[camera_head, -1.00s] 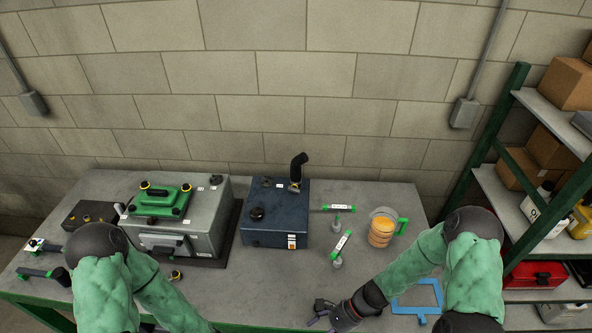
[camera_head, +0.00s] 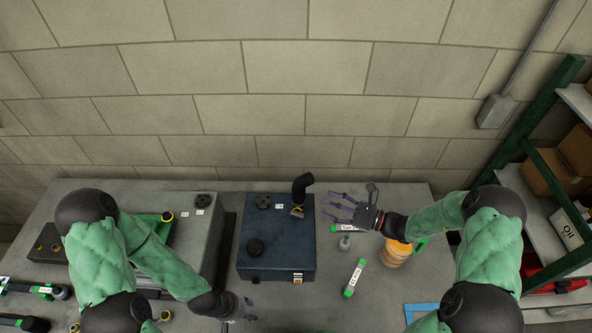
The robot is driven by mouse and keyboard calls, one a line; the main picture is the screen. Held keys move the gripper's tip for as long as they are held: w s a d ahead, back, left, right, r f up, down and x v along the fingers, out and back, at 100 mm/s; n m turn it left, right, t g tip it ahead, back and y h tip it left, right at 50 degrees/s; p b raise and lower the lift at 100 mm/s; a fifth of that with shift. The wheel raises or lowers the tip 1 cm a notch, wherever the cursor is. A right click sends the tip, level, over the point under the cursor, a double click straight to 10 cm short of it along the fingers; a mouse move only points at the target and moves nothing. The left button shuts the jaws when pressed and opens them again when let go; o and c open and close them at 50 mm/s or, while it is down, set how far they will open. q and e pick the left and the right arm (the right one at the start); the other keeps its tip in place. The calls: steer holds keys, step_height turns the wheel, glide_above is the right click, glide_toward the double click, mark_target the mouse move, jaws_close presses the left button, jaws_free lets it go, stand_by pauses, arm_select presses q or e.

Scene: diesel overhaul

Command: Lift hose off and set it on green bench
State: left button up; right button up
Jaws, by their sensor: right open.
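The black elbow-shaped hose (camera_head: 301,187) stands upright on the back right corner of the dark blue box (camera_head: 277,236), with a metal and yellow clamp at its foot. The box stands on the grey-topped bench (camera_head: 318,308), whose green frame showed earlier. My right gripper (camera_head: 331,205) is open and empty, just right of the hose, its fingers pointing left toward it. They appear apart from the hose. My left gripper (camera_head: 248,307) is low at the front of the bench, in front of the blue box and away from the hose; its small fingers do not show clearly.
A grey machine with a green cover (camera_head: 204,226) is left of the box, partly behind my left arm. Green-labelled tools (camera_head: 354,278) lie right of the box. A shelf (camera_head: 573,235) stands far right.

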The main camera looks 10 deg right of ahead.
mark_target(303, 194)
arm_select(q)
steer(key=shift+w, duration=0.15)
steer(key=shift+s+r+p, duration=0.2)
steer(key=shift+r+p, duration=0.25)
steer(key=shift+r, duration=0.05)
arm_select(e)
steer(key=x, duration=0.4)
steer(key=shift+w+a+r, duration=0.2)
steer(key=shift+a+r, duration=0.1)
arm_select(q)
steer(key=shift+w, duration=0.1)
arm_select(e)
steer(key=shift+w+a+f, duration=0.1)
steer(key=shift+w+a, duration=0.3)
arm_select(q)
steer(key=shift+r+p, duration=0.8)
arm_select(e)
steer(key=x, duration=0.5)
steer(key=shift+s+a, duration=0.1)
steer(key=shift+s, duration=0.05)
steer(key=c, duration=1.2)
